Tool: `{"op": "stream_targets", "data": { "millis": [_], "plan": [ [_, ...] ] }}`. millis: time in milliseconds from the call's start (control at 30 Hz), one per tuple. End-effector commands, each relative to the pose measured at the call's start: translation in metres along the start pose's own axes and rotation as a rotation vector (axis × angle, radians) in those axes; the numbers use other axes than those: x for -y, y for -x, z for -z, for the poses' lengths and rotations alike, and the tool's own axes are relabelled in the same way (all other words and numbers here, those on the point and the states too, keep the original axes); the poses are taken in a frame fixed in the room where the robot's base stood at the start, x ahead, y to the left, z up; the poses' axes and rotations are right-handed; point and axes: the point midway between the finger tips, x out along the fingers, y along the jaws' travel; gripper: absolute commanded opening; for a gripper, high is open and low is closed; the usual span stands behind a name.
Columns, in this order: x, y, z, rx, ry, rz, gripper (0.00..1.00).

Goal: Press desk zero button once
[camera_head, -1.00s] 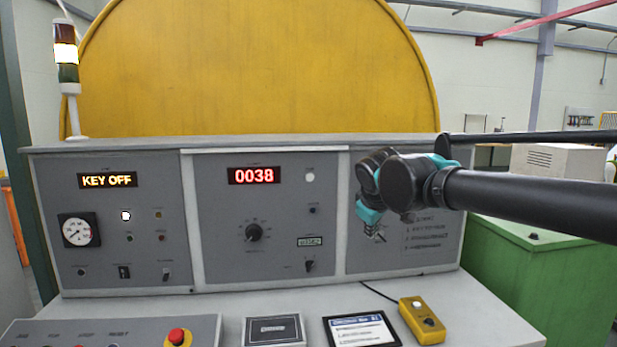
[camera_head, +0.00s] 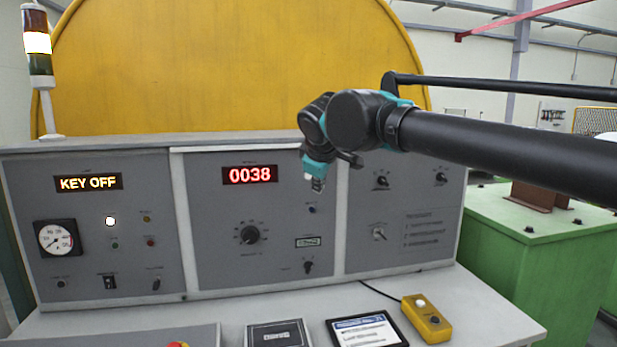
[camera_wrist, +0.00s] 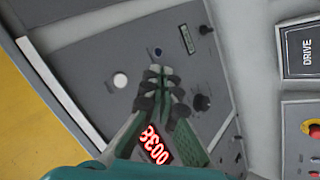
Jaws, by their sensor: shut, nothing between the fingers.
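The middle desk panel (camera_head: 200,225) carries a red display reading 0038 (camera_head: 249,175), which also shows in the wrist view (camera_wrist: 156,147). A small dark blue button (camera_head: 312,210) sits right of the display; in the wrist view (camera_wrist: 158,52) it lies just beyond my fingertips. My gripper (camera_head: 318,187) is shut and empty in front of the panel; contact is not visible.
A knob (camera_head: 250,235), a small green display (camera_head: 308,242) and a switch (camera_head: 308,267) are close by on the panel. A yellow button box (camera_head: 427,318) and a framed tablet (camera_head: 367,331) lie on the desk top. A green machine base (camera_head: 540,245) stands right.

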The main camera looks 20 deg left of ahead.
Motion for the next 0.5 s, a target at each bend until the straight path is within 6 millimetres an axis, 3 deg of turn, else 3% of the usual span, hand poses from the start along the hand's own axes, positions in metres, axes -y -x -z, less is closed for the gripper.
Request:
{"op": "stream_targets", "data": {
  "millis": [500],
  "plan": [
    [-0.027,-0.037,0.027,0.0,-0.001,0.0,0.0]
  ]
}}
